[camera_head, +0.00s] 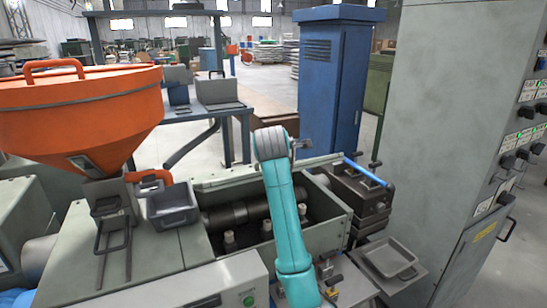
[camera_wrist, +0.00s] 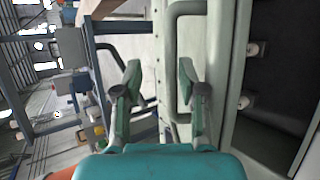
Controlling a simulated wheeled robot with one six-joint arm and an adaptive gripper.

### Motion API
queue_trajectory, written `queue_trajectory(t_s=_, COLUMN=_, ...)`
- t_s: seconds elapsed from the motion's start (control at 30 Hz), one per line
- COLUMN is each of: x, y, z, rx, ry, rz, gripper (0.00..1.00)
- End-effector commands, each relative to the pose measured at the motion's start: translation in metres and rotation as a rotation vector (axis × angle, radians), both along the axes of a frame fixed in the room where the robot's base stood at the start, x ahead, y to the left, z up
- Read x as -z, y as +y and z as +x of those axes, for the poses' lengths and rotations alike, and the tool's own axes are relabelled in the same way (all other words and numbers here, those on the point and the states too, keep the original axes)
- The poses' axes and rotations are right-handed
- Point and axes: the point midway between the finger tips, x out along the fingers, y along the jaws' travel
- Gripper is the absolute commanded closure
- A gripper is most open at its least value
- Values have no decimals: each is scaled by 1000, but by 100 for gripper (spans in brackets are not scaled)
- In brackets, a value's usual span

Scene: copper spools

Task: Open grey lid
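The grey lid (camera_head: 225,182) shows as a pale narrow strip along the back edge of the machine's compartment. The compartment is uncovered, with a dark barrel (camera_head: 235,215) and pale bolts inside. In the wrist view the lid (camera_wrist: 215,90) runs up the picture as a pale grey-green panel, with a bar handle (camera_wrist: 170,55) on its left side. My gripper (camera_wrist: 160,75) is open, and the handle's bar lies between its fingers in the picture, nearer the right one. I cannot tell if they touch. In the head view my arm hides the fingers and handle.
An orange hopper (camera_head: 80,105) stands at the left, with a small grey tray (camera_head: 172,205) beside it. A blue cabinet (camera_head: 330,80) stands behind the machine and a tall grey control cabinet (camera_head: 450,120) at the right. A blue-handled block (camera_head: 360,200) adjoins the compartment.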

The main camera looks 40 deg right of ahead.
Motion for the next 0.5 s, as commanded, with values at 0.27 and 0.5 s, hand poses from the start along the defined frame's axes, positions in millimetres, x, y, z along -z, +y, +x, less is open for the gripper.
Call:
queue_trajectory(t_s=0.27, x=-11, y=10, z=-9, rx=0, ry=-2, rz=0, gripper=61)
queue_trajectory(t_s=0.5, x=-19, y=18, z=-17, rx=0, ry=-1, rz=0, gripper=61)
